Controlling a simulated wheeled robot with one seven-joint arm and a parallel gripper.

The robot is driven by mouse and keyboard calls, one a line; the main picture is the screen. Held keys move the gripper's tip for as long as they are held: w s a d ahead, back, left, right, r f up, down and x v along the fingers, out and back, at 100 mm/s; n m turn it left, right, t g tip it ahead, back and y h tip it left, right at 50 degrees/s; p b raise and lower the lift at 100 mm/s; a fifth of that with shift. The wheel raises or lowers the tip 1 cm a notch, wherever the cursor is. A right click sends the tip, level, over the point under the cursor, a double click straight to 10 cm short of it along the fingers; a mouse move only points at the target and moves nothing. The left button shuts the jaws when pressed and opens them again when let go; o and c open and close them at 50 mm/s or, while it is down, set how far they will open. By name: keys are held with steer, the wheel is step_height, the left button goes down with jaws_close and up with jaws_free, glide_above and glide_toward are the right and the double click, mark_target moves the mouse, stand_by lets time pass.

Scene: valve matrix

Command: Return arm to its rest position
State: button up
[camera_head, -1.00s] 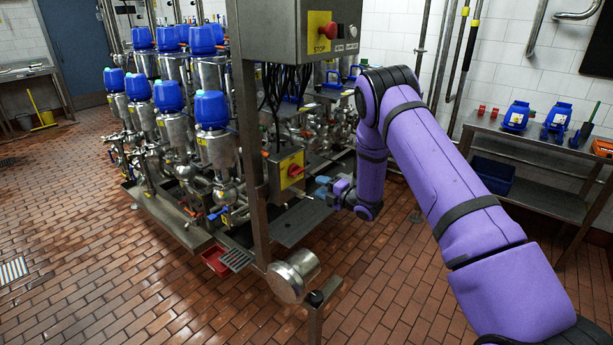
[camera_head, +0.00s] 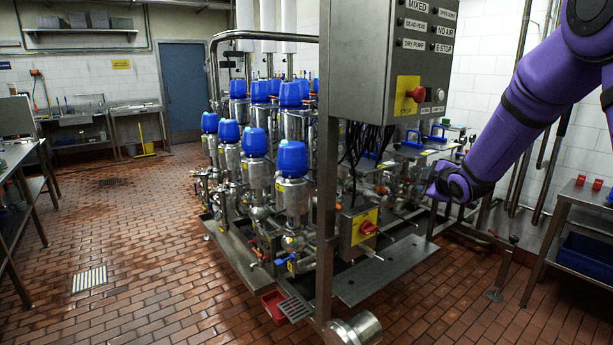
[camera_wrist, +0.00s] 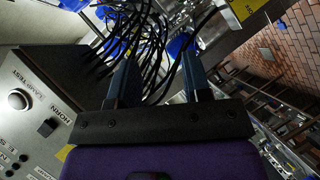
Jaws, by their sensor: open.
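My purple arm (camera_head: 530,105) reaches in from the upper right of the head view, folded down toward the right side of the valve rig. Its lower end (camera_head: 455,185) is beside the rig, and my fingers cannot be made out there. In the wrist view my gripper (camera_wrist: 158,72) shows two dark blue fingers standing apart with nothing held between them. Black cables (camera_wrist: 140,30) pass behind the fingers. The control box (camera_wrist: 40,110), with a round white button and labels, fills the left of that view.
The control box (camera_head: 385,60) with its red stop knob hangs on a steel post (camera_head: 328,190), left of my arm. Blue-topped valves (camera_head: 290,160) stand behind it. A steel table (camera_head: 575,225) is at right. Open tiled floor (camera_head: 130,250) lies to the left.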

steer(key=s+r+m+g+h, duration=0.15)
steer(key=s+r+m, duration=0.35)
steer(key=s, duration=0.6)
steer(key=s+r+m+g+h, duration=0.1)
steer(key=s+r+m+g, duration=0.2)
steer(key=s+r, duration=0.6)
steer(key=s+a+f+m+g, duration=0.1)
steer(key=s+m+g, duration=0.1)
steer(key=s, duration=1.1)
steer(key=s+a+f+m+g, duration=0.2)
steer(key=s+m, duration=0.2)
steer(key=s, duration=1)
steer(key=shift+f+y, duration=0.25)
steer(key=shift+y, duration=0.1)
